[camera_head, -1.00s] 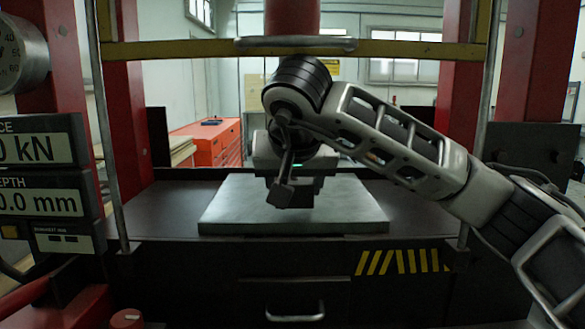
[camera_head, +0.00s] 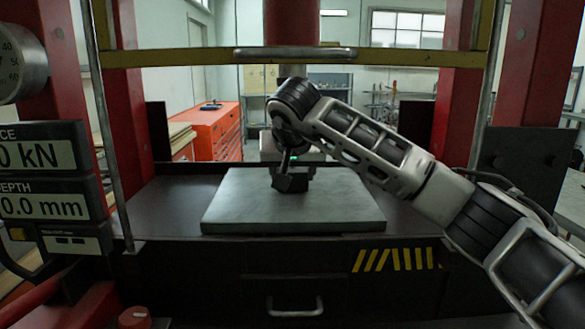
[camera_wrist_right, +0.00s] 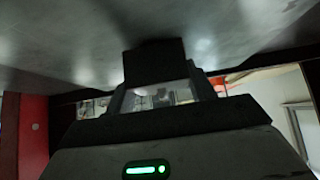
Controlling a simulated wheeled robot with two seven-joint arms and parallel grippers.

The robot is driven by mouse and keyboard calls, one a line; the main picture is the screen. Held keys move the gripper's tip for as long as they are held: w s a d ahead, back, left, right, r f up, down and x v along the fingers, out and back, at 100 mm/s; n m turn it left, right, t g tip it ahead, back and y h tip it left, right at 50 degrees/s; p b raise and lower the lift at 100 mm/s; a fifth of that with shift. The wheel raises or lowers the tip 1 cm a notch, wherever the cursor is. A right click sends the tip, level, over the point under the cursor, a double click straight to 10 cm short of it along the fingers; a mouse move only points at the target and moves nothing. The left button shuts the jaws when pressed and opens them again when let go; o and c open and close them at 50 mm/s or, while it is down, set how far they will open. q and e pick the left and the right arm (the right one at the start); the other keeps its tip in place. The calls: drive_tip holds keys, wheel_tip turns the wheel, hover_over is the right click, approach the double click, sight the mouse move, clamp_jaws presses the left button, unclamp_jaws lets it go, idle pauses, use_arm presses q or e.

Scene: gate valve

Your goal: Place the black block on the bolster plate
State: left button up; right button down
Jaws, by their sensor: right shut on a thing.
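The bolster plate (camera_head: 300,212) is a flat grey slab on the dark press bed. My right gripper (camera_head: 291,171) is over the rear middle of the plate, shut on the small black block (camera_head: 290,183). In the right wrist view the block (camera_wrist_right: 153,65) sits between the fingers, its far end against or very near the grey plate surface (camera_wrist_right: 230,35). I cannot tell whether they touch. The gripper body hides part of the block's back. My left gripper is not in view.
Red press columns (camera_head: 135,110) stand at both sides, and a yellow crossbar (camera_head: 400,50) spans the front above my arm. A display panel (camera_head: 40,165) is at left. The dark bed (camera_head: 165,205) is clear around the plate.

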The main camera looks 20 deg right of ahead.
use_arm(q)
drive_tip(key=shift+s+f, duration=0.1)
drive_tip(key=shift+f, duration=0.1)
use_arm(e)
drive_tip(key=c, duration=0.6)
unclamp_jaws()
drive_tip(key=shift+f, duration=0.15)
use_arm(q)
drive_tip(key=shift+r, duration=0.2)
use_arm(e)
drive_tip(key=shift+o, duration=0.4)
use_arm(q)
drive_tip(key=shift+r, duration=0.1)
